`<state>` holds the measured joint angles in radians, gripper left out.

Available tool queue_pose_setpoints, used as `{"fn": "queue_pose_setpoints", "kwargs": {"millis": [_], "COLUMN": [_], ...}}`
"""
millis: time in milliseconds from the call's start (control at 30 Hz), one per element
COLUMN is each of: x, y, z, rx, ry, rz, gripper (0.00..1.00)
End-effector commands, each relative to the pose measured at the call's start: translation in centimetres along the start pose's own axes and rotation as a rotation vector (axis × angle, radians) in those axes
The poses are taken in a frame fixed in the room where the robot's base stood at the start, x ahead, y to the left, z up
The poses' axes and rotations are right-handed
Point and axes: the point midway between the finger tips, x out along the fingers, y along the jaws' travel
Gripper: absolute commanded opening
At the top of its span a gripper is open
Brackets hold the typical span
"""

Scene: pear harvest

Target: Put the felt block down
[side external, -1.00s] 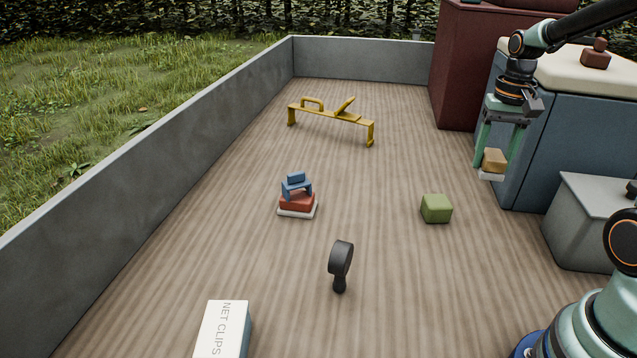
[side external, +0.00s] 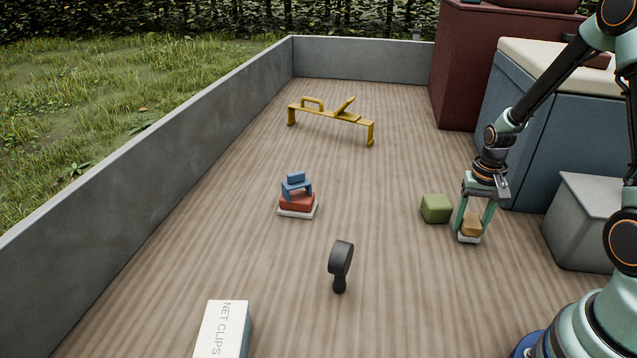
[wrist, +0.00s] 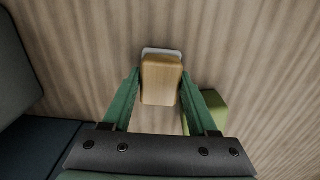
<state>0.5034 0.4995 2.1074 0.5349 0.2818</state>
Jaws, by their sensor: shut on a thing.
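The felt block (side external: 472,223) is a tan wooden block with a white layer under it. My gripper (side external: 471,229) is shut on it, one green finger on each side, pointing down. The block is low over the wooden floor, just right of a green cube; I cannot tell whether it touches the floor. In the wrist view the tan top of the felt block (wrist: 161,80) shows between the fingers, with the white edge beyond it. The green cube (wrist: 212,101) is partly hidden behind the right finger there.
The green cube (side external: 436,208) stands close beside my gripper. A grey box (side external: 580,225) and a blue chest (side external: 545,140) are to the right. A red-and-blue stack (side external: 297,200), a black round-headed tool (side external: 340,262) and a NET CLIPS box (side external: 222,330) are leftward. Floor between them is clear.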

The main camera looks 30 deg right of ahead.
Motion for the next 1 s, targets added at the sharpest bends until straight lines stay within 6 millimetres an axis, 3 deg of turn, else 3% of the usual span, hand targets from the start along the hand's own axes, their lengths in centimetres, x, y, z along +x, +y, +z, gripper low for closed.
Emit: {"fn": "queue_pose_setpoints", "kwargs": {"millis": [433, 467, 500, 533, 867, 1000], "x": [0.8, 0.8, 0.7, 0.7, 0.6, -0.3], "y": [0.0, 0.0, 0.0, 0.0, 0.0, 0.0], "z": [0.0, 0.0, 0.0, 0.0, 0.0, -0.1], "rx": [0.000, 0.000, 0.000, 0.000, 0.000, 0.000], "ry": [0.000, 0.000, 0.001, 0.001, 0.001, 0.004], "rz": [0.000, 0.000, 0.000, 0.000, 0.000, -0.001], "gripper": [0.04, 0.67, 0.82, 0.89, 0.89, 0.89]}}
